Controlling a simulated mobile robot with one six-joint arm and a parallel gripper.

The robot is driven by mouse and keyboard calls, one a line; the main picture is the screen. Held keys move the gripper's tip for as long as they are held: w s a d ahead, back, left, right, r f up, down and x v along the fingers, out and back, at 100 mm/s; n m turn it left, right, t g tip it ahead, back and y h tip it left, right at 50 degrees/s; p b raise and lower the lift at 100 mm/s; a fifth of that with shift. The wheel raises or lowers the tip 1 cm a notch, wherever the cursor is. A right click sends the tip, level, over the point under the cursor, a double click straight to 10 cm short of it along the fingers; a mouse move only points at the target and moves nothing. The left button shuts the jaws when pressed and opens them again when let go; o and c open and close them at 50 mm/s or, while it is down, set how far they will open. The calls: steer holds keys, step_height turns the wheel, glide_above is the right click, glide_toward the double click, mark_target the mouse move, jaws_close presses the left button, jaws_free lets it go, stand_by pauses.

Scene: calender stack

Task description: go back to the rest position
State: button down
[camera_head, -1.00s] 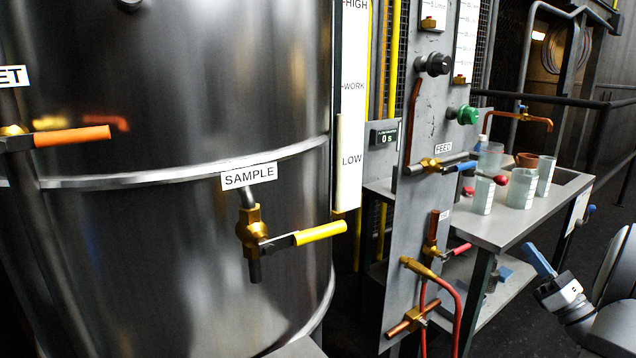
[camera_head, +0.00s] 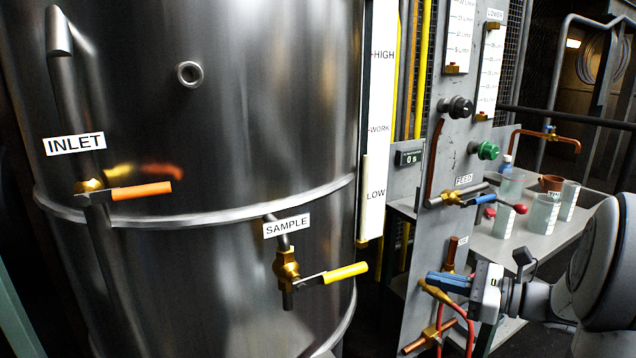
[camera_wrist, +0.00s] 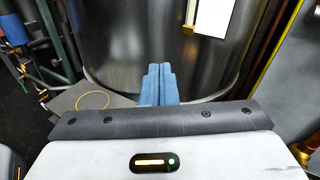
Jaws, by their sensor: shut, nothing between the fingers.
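My gripper (camera_head: 432,278) is at the lower right of the head view, in front of the lower part of the grey valve panel (camera_head: 416,262). Its blue fingers point left and are together with nothing between them. In the wrist view the blue fingers (camera_wrist: 159,72) are side by side and point at the lower part of the steel tank. My arm comes in from the right edge of the head view and hides part of the bench.
The steel tank (camera_head: 230,100) fills the left, with an orange-handled INLET valve (camera_head: 125,190) and a yellow-handled SAMPLE valve (camera_head: 320,277). The panel carries a green knob (camera_head: 486,150). A bench (camera_head: 522,243) with several beakers stands behind my arm. A red hose (camera_head: 468,325) hangs below my gripper.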

steer(key=s+a+r+n+g+h+p, duration=0.3)
steer(key=s+a+n+g+p, duration=0.15)
steer(key=s+a+n, duration=0.2)
steer(key=s+a+r+n+g+h+p, duration=0.3)
steer(key=s+a+n+g+h+p, duration=0.1)
steer(key=s+a+n+p, duration=0.25)
steer(key=s+d+r+n+t+h+p, duration=0.1)
steer(key=s+d+r+n+h+p, duration=0.2)
steer(key=n, duration=0.7)
step_height(320, 180, up, 4)
steer(key=s+h+p, duration=0.2)
steer(key=h+p, duration=0.2)
steer(key=shift+s+d+f+t, duration=0.2)
steer(key=shift+s+d+t, duration=0.1)
steer(key=shift+d+t, duration=0.1)
